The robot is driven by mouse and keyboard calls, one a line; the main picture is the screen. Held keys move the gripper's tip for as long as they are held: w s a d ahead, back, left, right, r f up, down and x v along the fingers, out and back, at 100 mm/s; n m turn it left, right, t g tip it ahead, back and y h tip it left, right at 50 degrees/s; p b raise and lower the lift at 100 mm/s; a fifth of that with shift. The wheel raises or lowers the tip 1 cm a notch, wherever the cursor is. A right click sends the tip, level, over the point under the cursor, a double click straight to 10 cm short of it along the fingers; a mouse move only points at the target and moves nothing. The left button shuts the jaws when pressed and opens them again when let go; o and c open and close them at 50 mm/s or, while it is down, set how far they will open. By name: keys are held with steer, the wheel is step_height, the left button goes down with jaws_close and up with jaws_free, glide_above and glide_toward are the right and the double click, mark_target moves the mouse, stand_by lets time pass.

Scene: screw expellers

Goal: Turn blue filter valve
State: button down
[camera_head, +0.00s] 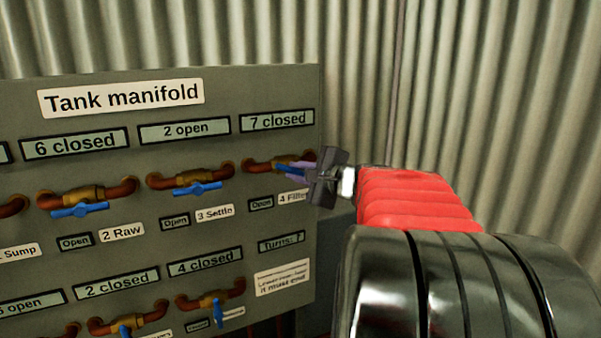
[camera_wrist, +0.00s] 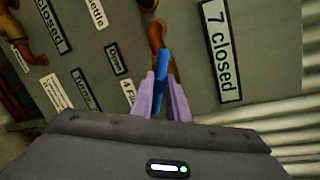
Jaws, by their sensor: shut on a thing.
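The blue filter valve handle (camera_wrist: 163,68) sits on a copper pipe with a brass body at the upper right of the manifold panel. The display above it reads "7 closed" (camera_head: 277,120), and the partly hidden label below reads "4 Filt…" (camera_head: 291,197). My gripper (camera_head: 297,171) reaches in from the right, its pale purple fingers (camera_wrist: 166,98) on either side of the handle. It is shut on the handle. In the head view my gripper covers part of the handle.
The grey "Tank manifold" panel (camera_head: 240,88) carries several other blue-handled valves, including the 3 Settle valve (camera_head: 198,189) and 2 Raw valve (camera_head: 80,209), left of my gripper. Another valve (camera_head: 214,308) is below. A "Turns: 7" display (camera_head: 281,241) is lower right. Corrugated wall (camera_head: 480,90) stands behind.

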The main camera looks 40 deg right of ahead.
steer(key=shift+a+f, duration=0.1)
steer(key=c, duration=1.7)
jaws_free()
steer(key=v, duration=1.3)
steer(key=shift+s, duration=0.3)
